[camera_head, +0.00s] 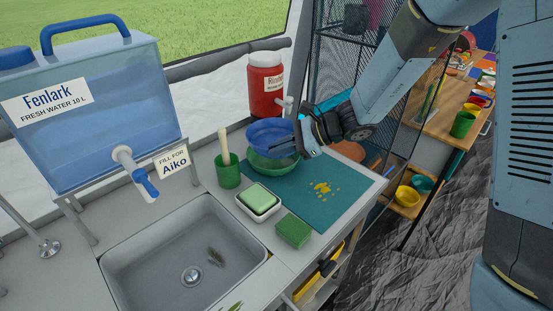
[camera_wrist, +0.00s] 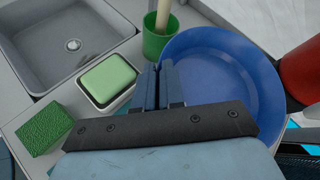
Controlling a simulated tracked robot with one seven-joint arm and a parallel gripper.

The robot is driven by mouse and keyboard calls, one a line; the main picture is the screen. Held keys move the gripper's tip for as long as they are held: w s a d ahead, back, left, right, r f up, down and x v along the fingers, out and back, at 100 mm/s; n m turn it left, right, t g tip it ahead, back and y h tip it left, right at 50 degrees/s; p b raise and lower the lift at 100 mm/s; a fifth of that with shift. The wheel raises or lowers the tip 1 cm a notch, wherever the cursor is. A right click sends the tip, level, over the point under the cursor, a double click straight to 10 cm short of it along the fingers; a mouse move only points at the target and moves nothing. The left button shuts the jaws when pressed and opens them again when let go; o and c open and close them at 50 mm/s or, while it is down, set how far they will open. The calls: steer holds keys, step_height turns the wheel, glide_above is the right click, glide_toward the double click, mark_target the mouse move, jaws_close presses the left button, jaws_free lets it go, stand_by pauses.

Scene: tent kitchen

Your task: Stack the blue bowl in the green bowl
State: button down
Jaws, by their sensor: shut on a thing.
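The blue bowl (camera_head: 269,134) is held over the green bowl (camera_head: 272,161) on the teal mat in the head view. The blue bowl (camera_wrist: 223,75) fills the right of the wrist view and hides the green bowl there. My gripper (camera_head: 299,141) is shut on the blue bowl's near right rim in the head view; its fingers (camera_wrist: 159,88) cross the bowl's left rim in the wrist view. The green bowl shows below the blue one, its upper part covered. I cannot tell whether the two bowls touch.
A green cup (camera_head: 228,170) with a wooden handle stands left of the bowls. A soap dish (camera_head: 259,216) with a green bar and a green sponge (camera_head: 293,231) lie in front. A red jar (camera_head: 265,88) stands behind. The sink (camera_head: 183,262) is front left. The mat's right part (camera_head: 335,188) is mostly clear.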

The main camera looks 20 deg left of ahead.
steer(key=shift+w+a+f, duration=0.3)
steer(key=shift+w+f, duration=0.05)
steer(key=shift+f, duration=0.25)
steer(key=shift+w+a+f, duration=0.25)
steer(key=shift+w+f, duration=0.05)
steer(key=shift+f, duration=1.7)
steer(key=shift+f, duration=0.5)
steer(key=c, duration=1.2)
jaws_free()
steer(key=shift+c, duration=0.2)
steer(key=shift+r, duration=0.4)
steer(key=v, duration=1.2)
steer(key=shift+r, duration=0.15)
steer(key=shift+w, duration=0.1)
